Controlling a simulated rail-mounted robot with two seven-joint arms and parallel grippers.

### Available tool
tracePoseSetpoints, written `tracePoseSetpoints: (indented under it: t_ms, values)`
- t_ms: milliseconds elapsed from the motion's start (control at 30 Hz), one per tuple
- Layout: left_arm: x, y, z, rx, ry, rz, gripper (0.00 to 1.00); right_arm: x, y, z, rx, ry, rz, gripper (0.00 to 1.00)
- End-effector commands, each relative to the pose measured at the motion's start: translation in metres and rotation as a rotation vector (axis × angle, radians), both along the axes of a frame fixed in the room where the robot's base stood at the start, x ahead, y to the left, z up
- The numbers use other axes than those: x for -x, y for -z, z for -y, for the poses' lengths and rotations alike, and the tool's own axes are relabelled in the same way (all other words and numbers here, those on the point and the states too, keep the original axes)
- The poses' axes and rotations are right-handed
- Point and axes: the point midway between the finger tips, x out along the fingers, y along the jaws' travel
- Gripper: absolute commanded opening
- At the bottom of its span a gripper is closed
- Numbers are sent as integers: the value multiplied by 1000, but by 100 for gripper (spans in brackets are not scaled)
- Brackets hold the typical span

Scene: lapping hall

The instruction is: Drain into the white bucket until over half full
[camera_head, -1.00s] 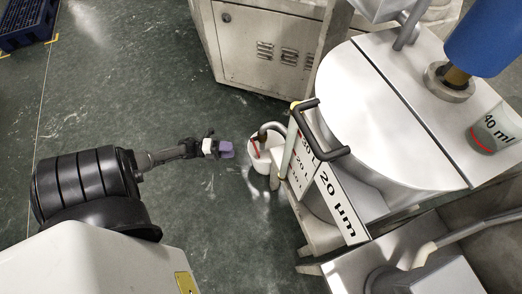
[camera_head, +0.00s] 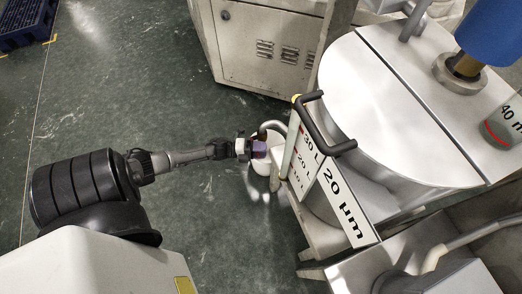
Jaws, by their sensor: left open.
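The white bucket (camera_head: 260,184) stands on the floor at the left foot of the steel tank (camera_head: 387,104). A curved drain pipe (camera_head: 272,126) comes off the tank side above the bucket. My left gripper (camera_head: 260,149) is open, with its purple fingertips at the drain pipe's outlet, over the bucket. It hides the outlet and most of the bucket's mouth, so the level inside cannot be seen. Whether the fingers touch anything cannot be told. My right gripper is not in view.
Signs reading "30 L" and "20 µm" (camera_head: 345,207) and a black handle (camera_head: 318,130) stand right of the bucket. A steel cabinet (camera_head: 268,45) is behind. A blue pallet (camera_head: 24,20) lies far left.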

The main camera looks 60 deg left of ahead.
Motion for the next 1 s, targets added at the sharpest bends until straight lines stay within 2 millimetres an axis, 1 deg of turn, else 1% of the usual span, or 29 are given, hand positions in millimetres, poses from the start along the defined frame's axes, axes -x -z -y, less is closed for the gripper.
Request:
tracePoseSetpoints:
  t_ms: [300, 800, 1000]
  values:
    - [-1, 0, 1, 0, 0, 0, 48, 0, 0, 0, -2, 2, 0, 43]
    - [-1, 0, 0, 0, -1, 0, 0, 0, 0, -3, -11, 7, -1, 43]
    - [-1, 0, 0, 0, -1, 0, 0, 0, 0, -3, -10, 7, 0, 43]
